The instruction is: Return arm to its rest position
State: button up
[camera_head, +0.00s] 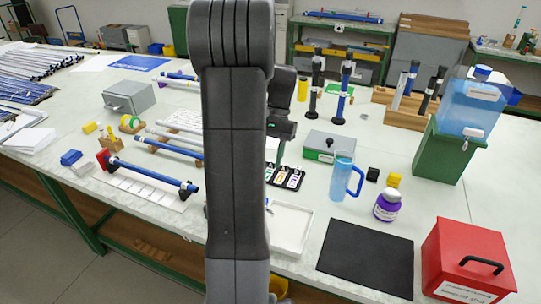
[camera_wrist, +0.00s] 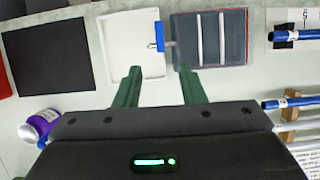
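My arm (camera_head: 232,150) stands upright in the middle of the head view and hides part of the bench behind it. My gripper shows in the wrist view (camera_wrist: 162,70) with its two green fingers well apart and nothing between them. It is above the bench. In the wrist view, a white tray (camera_wrist: 120,68) and a dark tray with two pale rods (camera_wrist: 237,58) lie beyond the fingertips. A small blue piece with a grey stem (camera_wrist: 160,37) lies at the white tray's right edge.
The bench holds a black mat (camera_head: 366,257), a red box (camera_head: 467,258), a purple-labelled bottle (camera_head: 387,206), a blue mug (camera_head: 343,177) and a water container (camera_head: 470,103) on a green stand. A blue rod (camera_head: 150,174) rests on supports at left. Bare bench shows around the mat.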

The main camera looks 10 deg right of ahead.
dwell(0.4)
jog(key=p+x, duration=0.1)
jog(key=x, duration=1.2)
jog(key=shift+s+f, duration=0.2)
jog(key=shift+f, duration=0.1)
jog(key=b+v, duration=0.1)
jog(key=v, duration=1.3)
jog(key=p+x, duration=0.1)
jog(key=x, duration=1.2)
jog(key=shift+a+f, duration=0.1)
jog(key=shift+f, duration=0.1)
jog(key=shift+s+a+f+n, duration=0.1)
jog(key=shift+s+f+n, duration=0.05)
jog(key=shift+f+n, duration=0.2)
jog(key=n+h, duration=0.1)
jog(key=n, duration=0.1)
jog(key=n+g+h, duration=0.1)
jog(key=n, duration=0.2)
